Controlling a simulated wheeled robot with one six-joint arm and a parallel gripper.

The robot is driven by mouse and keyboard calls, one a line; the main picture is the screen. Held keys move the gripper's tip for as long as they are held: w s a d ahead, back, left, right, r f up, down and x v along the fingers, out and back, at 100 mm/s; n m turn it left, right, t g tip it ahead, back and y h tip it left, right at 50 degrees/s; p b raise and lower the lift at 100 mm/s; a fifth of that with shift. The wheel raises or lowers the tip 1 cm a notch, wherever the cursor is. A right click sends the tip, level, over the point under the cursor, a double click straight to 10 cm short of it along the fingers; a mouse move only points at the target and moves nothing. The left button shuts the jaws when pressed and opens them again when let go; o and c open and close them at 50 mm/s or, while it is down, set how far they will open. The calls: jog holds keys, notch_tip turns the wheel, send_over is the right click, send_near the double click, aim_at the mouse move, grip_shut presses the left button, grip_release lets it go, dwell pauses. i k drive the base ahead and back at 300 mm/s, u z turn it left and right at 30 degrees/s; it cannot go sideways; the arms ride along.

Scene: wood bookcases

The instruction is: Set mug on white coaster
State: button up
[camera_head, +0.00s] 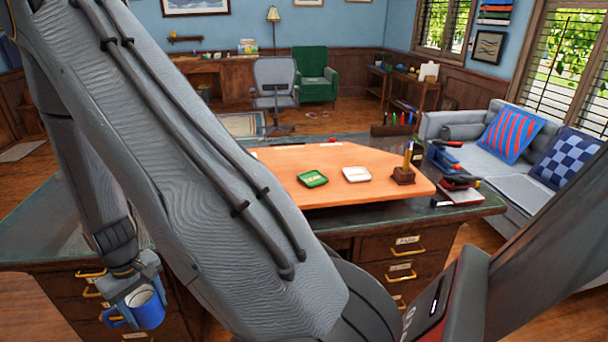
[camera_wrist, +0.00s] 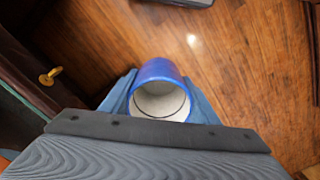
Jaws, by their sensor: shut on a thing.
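My gripper (camera_head: 131,284) is shut on a blue mug (camera_head: 149,311) at the lower left of the head view, in front of the desk's drawers and below the desktop. In the wrist view the mug (camera_wrist: 160,84) sits between the fingers of my gripper (camera_wrist: 160,98), with its pale inside showing and wooden floor beyond. The white coaster (camera_head: 357,174) lies on the orange-brown board on the desk, well to the right of and above the mug. Nothing stands on the coaster.
A green coaster (camera_head: 312,179) lies left of the white one. A blue stapler-like object (camera_head: 446,160) and stacked books (camera_head: 461,194) are near the desk's right end. A drawer knob (camera_wrist: 49,77) shows near the gripper.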

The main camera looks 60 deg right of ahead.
aim_at(356, 179)
jog(key=k, duration=0.9)
jog(key=z, duration=1.6)
jog(key=i, duration=0.5)
jog(key=u, duration=0.05)
